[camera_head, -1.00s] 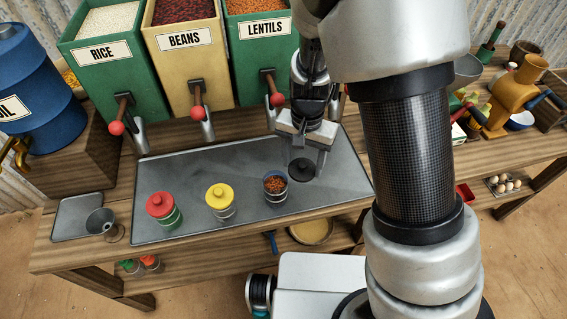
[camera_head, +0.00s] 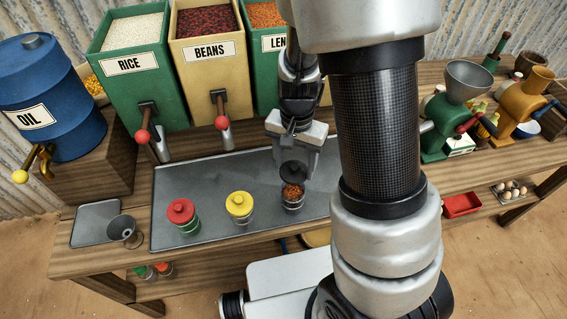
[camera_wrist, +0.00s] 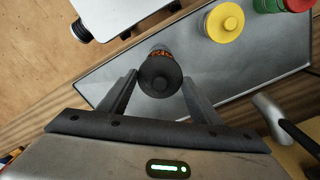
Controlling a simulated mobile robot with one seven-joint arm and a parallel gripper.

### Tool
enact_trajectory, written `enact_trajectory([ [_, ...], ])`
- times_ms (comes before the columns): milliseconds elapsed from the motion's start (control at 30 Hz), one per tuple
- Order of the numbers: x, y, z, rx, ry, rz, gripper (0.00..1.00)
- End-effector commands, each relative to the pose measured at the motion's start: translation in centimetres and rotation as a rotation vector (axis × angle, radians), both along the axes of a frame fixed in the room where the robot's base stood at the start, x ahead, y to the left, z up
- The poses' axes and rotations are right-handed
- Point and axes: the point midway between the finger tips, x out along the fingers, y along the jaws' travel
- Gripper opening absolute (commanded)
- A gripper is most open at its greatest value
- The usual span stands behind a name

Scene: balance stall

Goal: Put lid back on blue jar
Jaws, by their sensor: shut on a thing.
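The open jar (camera_head: 293,203) stands on the grey metal tray, filled with orange-brown lentils; a bluish band showed at its rim. My gripper (camera_head: 293,168) is shut on a dark round lid (camera_head: 292,172), held level just above the jar's back edge. The lentils still show in front of the lid, so the lid is not seated. In the wrist view the lid (camera_wrist: 160,74) sits between the fingertips and covers most of the jar, with a strip of lentils (camera_wrist: 160,50) and rim visible beyond it.
A yellow-lidded jar (camera_head: 239,207) and a red-lidded jar (camera_head: 182,217) stand left of the open jar on the tray (camera_head: 215,180). A metal funnel (camera_head: 122,228) is at the table's left. Bins with taps line the back. A red tray (camera_head: 461,206) lies at right.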

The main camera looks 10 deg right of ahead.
Motion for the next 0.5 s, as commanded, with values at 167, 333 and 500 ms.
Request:
enact_trajectory([
  [167,-0.1,-0.2,-0.3,0.000,0.000,-0.007,0.37],
  [333,-0.1,-0.2,-1.2,0.000,0.000,-0.006,0.37],
  [500,-0.1,-0.2,-2.8,0.000,0.000,-0.005,0.37],
])
